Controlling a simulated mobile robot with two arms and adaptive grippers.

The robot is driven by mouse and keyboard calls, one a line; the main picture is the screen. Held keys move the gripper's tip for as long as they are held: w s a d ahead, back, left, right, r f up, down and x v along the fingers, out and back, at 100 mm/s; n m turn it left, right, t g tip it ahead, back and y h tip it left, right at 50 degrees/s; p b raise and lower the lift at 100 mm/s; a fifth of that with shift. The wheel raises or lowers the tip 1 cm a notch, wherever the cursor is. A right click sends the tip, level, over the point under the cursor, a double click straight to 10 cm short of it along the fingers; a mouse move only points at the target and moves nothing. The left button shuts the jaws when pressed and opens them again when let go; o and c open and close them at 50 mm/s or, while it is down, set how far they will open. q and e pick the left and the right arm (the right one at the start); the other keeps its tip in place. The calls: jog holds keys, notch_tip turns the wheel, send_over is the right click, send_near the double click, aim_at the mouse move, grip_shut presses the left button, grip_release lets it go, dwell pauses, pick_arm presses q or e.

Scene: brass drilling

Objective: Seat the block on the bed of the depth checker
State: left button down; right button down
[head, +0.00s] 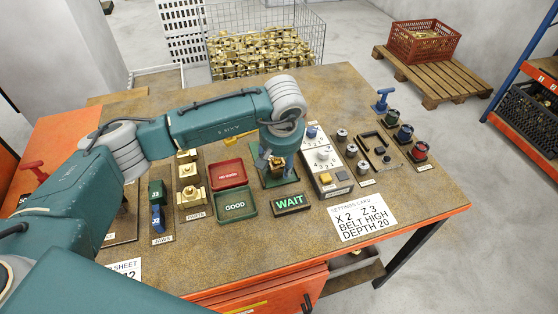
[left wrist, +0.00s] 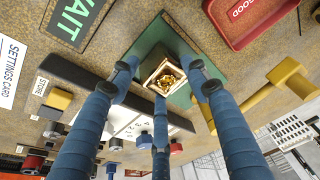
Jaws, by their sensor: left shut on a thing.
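My left gripper (head: 277,162) is over the depth checker, a device with a green base (head: 290,180), in the middle of the table. In the left wrist view, its blue fingers (left wrist: 163,88) are shut around the block (left wrist: 167,76), which shows a pale square face with brass in the middle. The green base (left wrist: 148,42) shows behind the block in that view. The fingers hide much of the bed, and I cannot tell whether the block touches it. My right gripper is not in view.
A red tray (head: 230,173) and a green GOOD tray (head: 236,205) lie left of the checker. A WAIT sign (head: 290,202) is in front. A control box (head: 325,165) stands close on the right. A yellow bar (head: 238,138) lies behind. Brass parts (head: 190,196) sit further left.

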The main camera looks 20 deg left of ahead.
pick_arm(q)
jog(key=shift+r, duration=0.1)
jog(key=c, duration=0.9)
grip_release()
jog(key=shift+o, duration=0.8)
jog(key=shift+s, duration=0.1)
jog(key=o, duration=0.3)
jog(key=shift+o, duration=0.2)
jog(key=shift+r+p, duration=1.4)
jog(key=shift+r, duration=2)
